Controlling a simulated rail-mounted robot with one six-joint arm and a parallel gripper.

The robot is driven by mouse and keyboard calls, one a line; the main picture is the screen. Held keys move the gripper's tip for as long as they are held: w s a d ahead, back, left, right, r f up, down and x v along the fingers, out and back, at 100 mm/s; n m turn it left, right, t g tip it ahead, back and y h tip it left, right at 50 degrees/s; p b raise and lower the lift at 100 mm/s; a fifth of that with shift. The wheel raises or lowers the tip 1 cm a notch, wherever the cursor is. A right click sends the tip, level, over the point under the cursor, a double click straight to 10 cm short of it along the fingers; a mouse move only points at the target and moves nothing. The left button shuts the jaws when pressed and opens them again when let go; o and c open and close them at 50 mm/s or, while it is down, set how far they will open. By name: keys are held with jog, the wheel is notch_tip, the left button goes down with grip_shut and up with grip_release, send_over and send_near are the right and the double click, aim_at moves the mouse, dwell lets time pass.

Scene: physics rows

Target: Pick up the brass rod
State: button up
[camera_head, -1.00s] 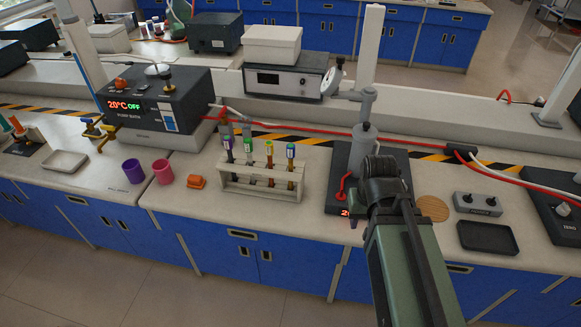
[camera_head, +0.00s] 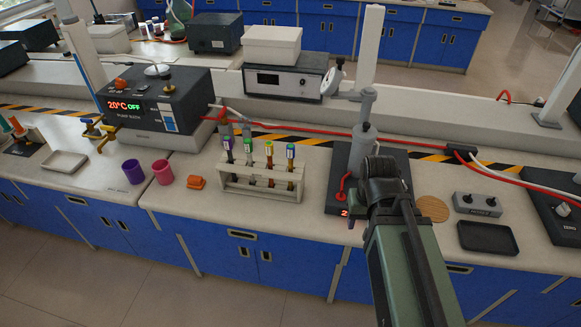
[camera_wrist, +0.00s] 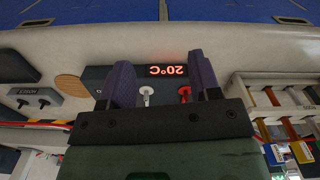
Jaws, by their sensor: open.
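Beyond the fingers is a dark hotplate unit (camera_wrist: 97,74) with a red 20°C display, a white knob (camera_wrist: 147,92) and a red knob (camera_wrist: 184,92). In the head view my arm reaches up in front of this hotplate unit (camera_head: 343,185) and hides part of it.
Purple (camera_head: 133,171) and pink (camera_head: 163,171) cups stand farther left. A red hose (camera_head: 410,151) crosses behind.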

jog(key=w+a+r+n+p, duration=0.1)
jog(key=w+a+r+p, duration=0.3)
jog(key=r+p, duration=0.3)
notch_tip(320, 180, up, 7)
jog(key=n+p, duration=0.6)
jog(key=p, duration=0.1)
send_over(291, 146)
jog(key=shift+w+a+r, duration=0.1)
jog(key=shift+w+a, duration=0.1)
jog(key=shift+w, duration=0.2)
jog(key=shift+s+d, duration=0.25)
jog(key=shift+s, duration=0.15)
jog(key=shift+d+f, duration=0.1)
jog(key=shift+f, duration=0.2)
notch_tip(291, 146, down, 6)
jog(key=b, duration=0.6)
jog(key=shift+r, duration=0.25)
jog(key=f+b, duration=0.5)
jog(key=shift+w+a+f, duration=0.1)
jog(key=shift+a+f, duration=0.1)
jog(key=shift+r, duration=0.25)
grip_shut()
